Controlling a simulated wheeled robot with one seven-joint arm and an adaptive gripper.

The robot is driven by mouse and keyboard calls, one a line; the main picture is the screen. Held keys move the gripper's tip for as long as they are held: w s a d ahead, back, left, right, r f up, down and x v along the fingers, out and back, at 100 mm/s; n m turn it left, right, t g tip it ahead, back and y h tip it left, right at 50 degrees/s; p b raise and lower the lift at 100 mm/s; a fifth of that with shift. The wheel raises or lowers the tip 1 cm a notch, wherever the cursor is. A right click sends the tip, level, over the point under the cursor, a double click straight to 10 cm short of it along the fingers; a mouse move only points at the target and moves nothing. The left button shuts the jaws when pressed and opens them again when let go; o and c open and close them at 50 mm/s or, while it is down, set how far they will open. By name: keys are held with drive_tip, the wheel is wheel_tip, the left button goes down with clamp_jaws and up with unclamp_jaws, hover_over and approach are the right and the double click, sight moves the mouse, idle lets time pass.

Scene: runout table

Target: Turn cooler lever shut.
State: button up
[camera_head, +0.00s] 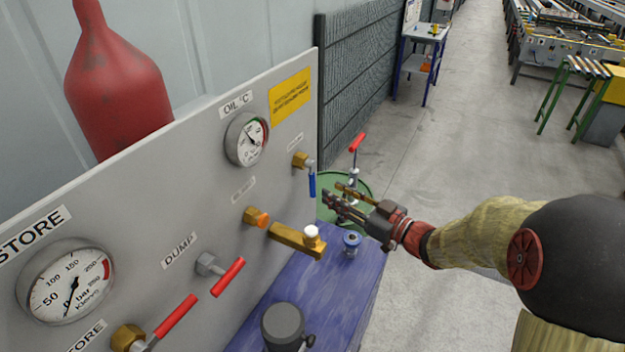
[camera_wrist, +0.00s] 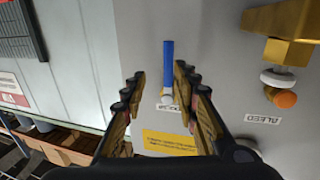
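The blue lever (camera_head: 312,183) hangs straight down from a brass valve (camera_head: 300,160) at the right end of the grey panel. The label by this valve is too small to read. In the wrist view the blue lever (camera_wrist: 168,65) points up the picture from a pale pivot and shows between my fingers, with no contact visible. My gripper (camera_head: 338,200) is open and empty, to the right of the lever and a little lower. Its two fingers (camera_wrist: 160,75) are spread apart on either side of the lever in the picture.
Red levers (camera_head: 228,277) and a brass block (camera_head: 297,240) stick out from the panel (camera_head: 215,150). An oil gauge (camera_head: 246,139) is left of the valve. Below are a blue cabinet (camera_head: 330,290) and a green drum (camera_head: 352,187) with a red-handled tap.

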sight(312, 184)
drive_tip(key=shift+y, duration=0.5)
drive_tip(key=x, duration=0.2)
drive_tip(key=b+x, duration=0.1)
drive_tip(key=x, duration=0.2)
drive_tip(key=a+x, duration=0.1)
drive_tip(key=x, duration=0.1)
drive_tip(key=shift+s+a+f+b, duration=0.1)
drive_tip(key=shift+s+a+b, duration=0.1)
drive_tip(key=shift+b, duration=0.1)
drive_tip(key=shift+d, duration=0.1)
drive_tip(key=shift+c, duration=1)
clamp_jaws()
